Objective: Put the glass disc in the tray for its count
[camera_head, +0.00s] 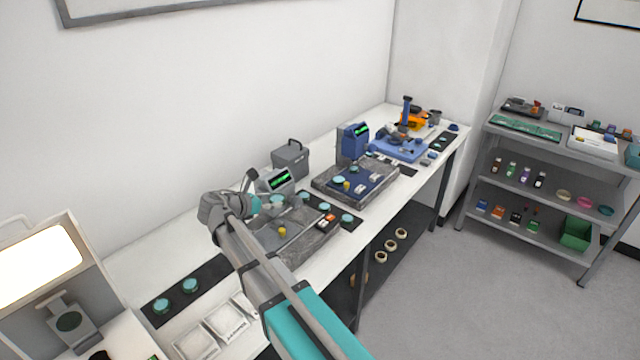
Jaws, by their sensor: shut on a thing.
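My gripper (250,199) is above the left grey stone slab, at the end of my arm. It is shut on a teal glass disc (255,204), which is small and partly hidden by the gripper. White labelled trays (225,320) stand in a row at the front edge of the bench, below and to the left of my gripper. Their lettering is too small to read. Other teal discs lie on dark mats, two at the left (190,286) and one right of the slab (347,218).
The left slab (290,243) carries a small yellow piece. A display box (275,181) stands behind it. A second slab (325,190) and a blue instrument (353,142) are farther right. A lit lamp box (40,270) stands at the left. A shelf rack (530,180) is across the floor.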

